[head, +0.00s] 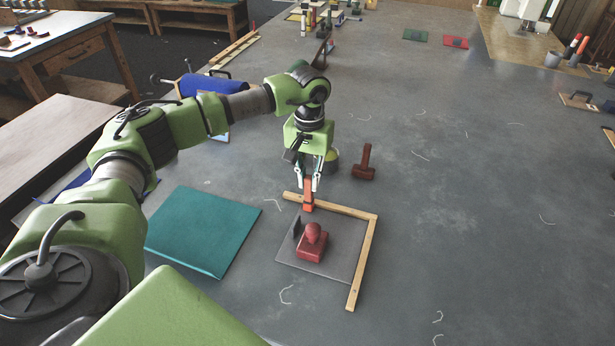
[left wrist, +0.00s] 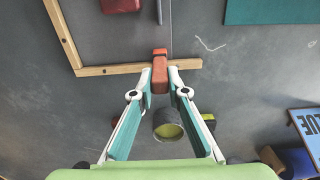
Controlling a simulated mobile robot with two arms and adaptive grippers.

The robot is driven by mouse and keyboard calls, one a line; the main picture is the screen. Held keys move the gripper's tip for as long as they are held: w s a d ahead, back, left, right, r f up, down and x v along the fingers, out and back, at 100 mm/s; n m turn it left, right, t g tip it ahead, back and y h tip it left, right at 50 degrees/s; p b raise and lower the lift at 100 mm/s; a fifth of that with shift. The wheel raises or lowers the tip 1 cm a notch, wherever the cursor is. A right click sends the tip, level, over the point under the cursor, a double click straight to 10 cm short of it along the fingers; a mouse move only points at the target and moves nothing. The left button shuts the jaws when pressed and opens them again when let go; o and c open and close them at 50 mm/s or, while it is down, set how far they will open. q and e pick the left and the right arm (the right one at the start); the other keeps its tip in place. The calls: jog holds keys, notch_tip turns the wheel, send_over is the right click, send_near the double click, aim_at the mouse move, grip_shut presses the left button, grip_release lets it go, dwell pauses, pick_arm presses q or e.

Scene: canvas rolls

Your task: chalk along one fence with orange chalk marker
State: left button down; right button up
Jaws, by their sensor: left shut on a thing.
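My left gripper (head: 309,184) points down and is shut on the orange chalk marker (head: 308,198). In the left wrist view the marker (left wrist: 160,76) sits between the fingertips (left wrist: 160,88) and overlaps one wooden fence strip (left wrist: 110,70) near its end. I cannot tell whether the marker touches anything. The fence strips form an L: a far strip (head: 345,208) and a right strip (head: 362,268). A grey sheet (head: 335,262) lies inside the corner, with a red knobbed block (head: 312,246) on it. I see no orange line. My right gripper is not in view.
A teal sheet (head: 202,232) lies left of the grey sheet. A red-brown handled tool (head: 364,166) stands beyond the far strip, and a dark round container with a yellowish rim (left wrist: 168,128) is close to the gripper. The tabletop to the right is mostly clear.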

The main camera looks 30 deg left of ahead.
pick_arm(q)
jog(key=shift+w+d, duration=0.2)
jog(key=shift+d, duration=0.55)
jog(key=shift+w+d, duration=0.2)
jog(key=shift+d, duration=0.55)
jog(key=shift+f+b, duration=0.1)
jog(key=shift+b, duration=0.2)
jog(key=shift+w+d+b, duration=0.15)
jog(key=shift+w+d, duration=0.1)
jog(key=shift+d, duration=0.45)
jog(key=shift+w+d+b, duration=0.15)
jog(key=shift+w+d, duration=0.05)
jog(key=shift+d, duration=0.5)
jog(key=shift+w+d+b, duration=0.2)
jog(key=shift+d, duration=0.55)
jog(key=shift+w+d+b, duration=0.15)
jog(key=shift+d, duration=0.6)
jog(key=shift+w+d+b, duration=0.15)
jog(key=shift+d+b, duration=0.05)
jog(key=shift+d, duration=0.55)
jog(key=shift+w+d+b, duration=0.1)
jog(key=shift+d+b, duration=0.1)
jog(key=shift+d, duration=0.5)
